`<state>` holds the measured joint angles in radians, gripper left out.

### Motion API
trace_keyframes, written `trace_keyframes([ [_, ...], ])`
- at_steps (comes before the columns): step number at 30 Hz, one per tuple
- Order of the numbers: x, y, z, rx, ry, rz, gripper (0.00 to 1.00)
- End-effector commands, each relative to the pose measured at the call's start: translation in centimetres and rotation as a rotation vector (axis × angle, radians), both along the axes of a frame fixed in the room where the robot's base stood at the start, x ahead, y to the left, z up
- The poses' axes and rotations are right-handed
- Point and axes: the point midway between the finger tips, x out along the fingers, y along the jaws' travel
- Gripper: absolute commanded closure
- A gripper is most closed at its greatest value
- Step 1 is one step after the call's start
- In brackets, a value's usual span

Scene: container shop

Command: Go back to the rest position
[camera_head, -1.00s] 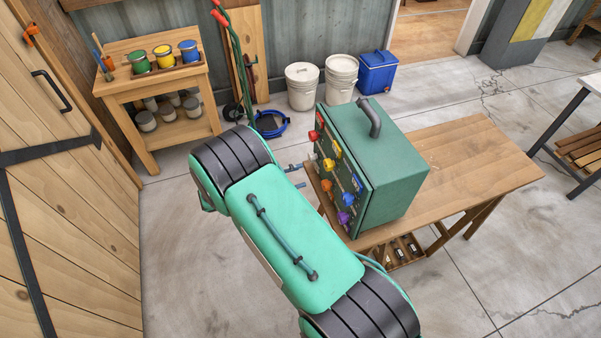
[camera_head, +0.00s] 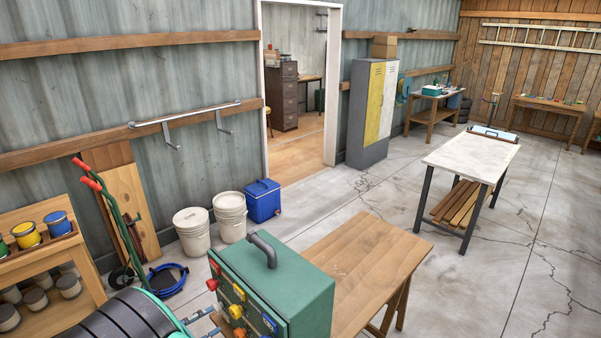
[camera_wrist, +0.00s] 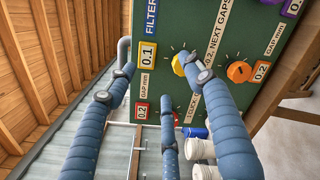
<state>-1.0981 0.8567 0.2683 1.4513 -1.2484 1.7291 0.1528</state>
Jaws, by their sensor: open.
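The green box (camera_head: 282,294) with a grey handle stands on the left end of a wooden table (camera_head: 368,268). Its front carries coloured knobs. My gripper (camera_head: 198,318) shows at the bottom edge of the head view, in front of that knob panel. In the wrist view my gripper (camera_wrist: 160,82) has its blue fingers spread, with nothing held between them. The panel (camera_wrist: 215,45) fills the upper part there. A yellow knob (camera_wrist: 178,63) shows between the fingers, and an orange knob (camera_wrist: 238,72) is to the right. Whether any finger touches the panel I cannot tell.
White buckets (camera_head: 230,216) and a blue cooler (camera_head: 263,200) stand along the wall. A hand truck (camera_head: 118,222) leans at left beside a shelf of paint cans (camera_head: 56,224). A light-topped table (camera_head: 472,157) stands at right. The floor between the tables is clear.

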Motion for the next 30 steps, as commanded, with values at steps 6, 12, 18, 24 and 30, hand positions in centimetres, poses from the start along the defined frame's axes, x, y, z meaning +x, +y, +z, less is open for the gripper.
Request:
trace_keyframes([
  [6,1.8,-3.4,5.3,0.108,-0.048,-0.060,0.47],
  [12,3.1,-8.6,9.2,0.208,-0.034,-0.152,0.47],
  [18,3.5,-14.1,11.8,0.305,0.006,-0.251,0.47],
  [24,3.1,-19.6,14.0,0.415,0.039,-0.348,0.47],
  [30,1.9,-25.4,16.1,0.539,0.067,-0.448,0.47],
])
